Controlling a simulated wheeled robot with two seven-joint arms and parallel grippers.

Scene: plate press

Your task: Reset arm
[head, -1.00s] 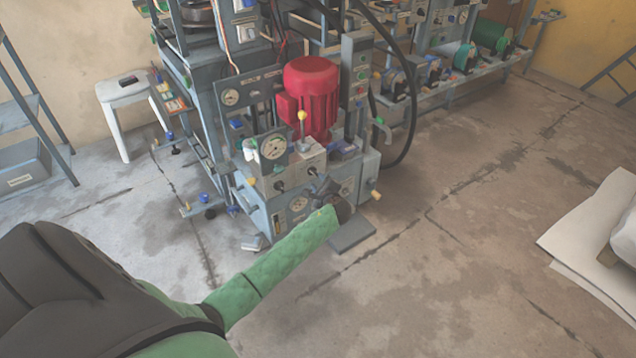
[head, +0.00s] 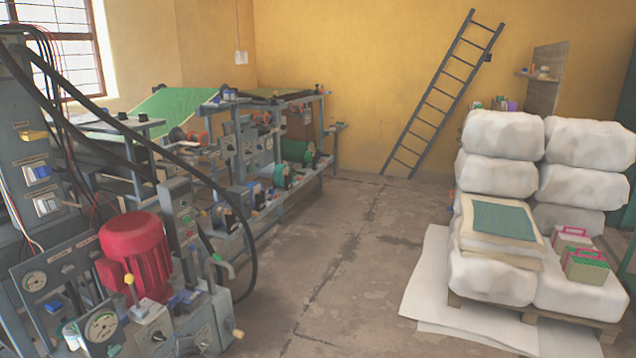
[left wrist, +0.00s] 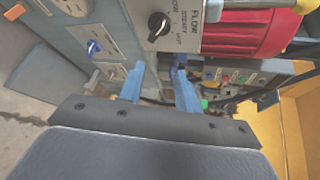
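My left gripper (left wrist: 158,84) shows in the left wrist view with its two blue-grey fingers apart and nothing seen held between them. It is close to the front of the press unit, just below a panel marked FLOW (left wrist: 178,25) with a black knob (left wrist: 158,26). Whether the fingers touch anything I cannot tell. In the head view the press unit with its red motor (head: 135,252) and gauges stands at the lower left. My right gripper is in neither view.
A loop of black hose (head: 254,250) hangs beside the unit. Benches with rollers (head: 262,195) run along the back left. White bales (head: 492,275) stand on a pallet at right, with a paper stack and green sheet (head: 503,221). The floor between (head: 345,270) is clear.

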